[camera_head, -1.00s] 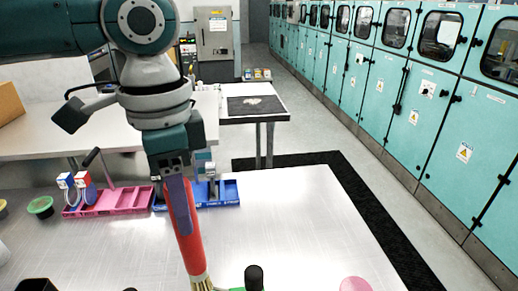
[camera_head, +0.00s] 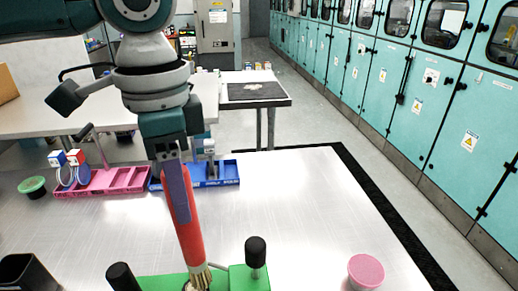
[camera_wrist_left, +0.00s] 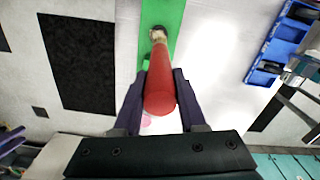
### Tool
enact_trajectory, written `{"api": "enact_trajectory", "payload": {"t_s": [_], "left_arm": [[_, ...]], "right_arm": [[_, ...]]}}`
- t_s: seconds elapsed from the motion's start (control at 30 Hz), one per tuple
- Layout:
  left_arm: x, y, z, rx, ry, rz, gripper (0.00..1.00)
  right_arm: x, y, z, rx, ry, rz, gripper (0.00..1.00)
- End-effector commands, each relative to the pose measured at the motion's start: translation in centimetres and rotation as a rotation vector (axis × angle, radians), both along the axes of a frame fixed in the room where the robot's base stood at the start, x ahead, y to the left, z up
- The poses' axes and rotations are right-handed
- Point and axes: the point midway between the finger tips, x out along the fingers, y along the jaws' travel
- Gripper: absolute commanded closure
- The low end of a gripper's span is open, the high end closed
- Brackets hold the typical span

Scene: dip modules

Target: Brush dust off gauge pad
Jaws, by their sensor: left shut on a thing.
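My left gripper (camera_head: 177,195) is shut on a brush with a red handle (camera_head: 186,228); it also shows in the wrist view (camera_wrist_left: 160,88). The brush slants down and its pale bristles (camera_head: 200,277) point at a green fixture (camera_head: 240,280) at the bottom edge. In the wrist view the bristle end (camera_wrist_left: 158,33) lies over the green strip (camera_wrist_left: 165,12). The bristles hide the spot under them, so I cannot tell whether they touch it. The gauge pad and any dust on it are not clearly seen. My right gripper is not in view.
Two black knobs (camera_head: 255,252) rise at the fixture. A pink round piece (camera_head: 366,270) stands right of it, a black container (camera_head: 24,272) far left. A pink tray (camera_head: 110,182) and blue tray (camera_head: 224,173) lie behind. The table (camera_head: 310,205) is clear at right.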

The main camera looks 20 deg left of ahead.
Motion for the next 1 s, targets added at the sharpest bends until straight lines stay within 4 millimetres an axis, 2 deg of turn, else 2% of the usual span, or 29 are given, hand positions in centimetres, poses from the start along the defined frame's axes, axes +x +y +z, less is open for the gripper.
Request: {"api": "enact_trajectory", "payload": {"t_s": [1.0], "left_arm": [[0.01, -0.01, -0.56, 0.0, 0.0, -0.001, 1.0]], "right_arm": [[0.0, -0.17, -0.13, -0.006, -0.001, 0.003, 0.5]]}}
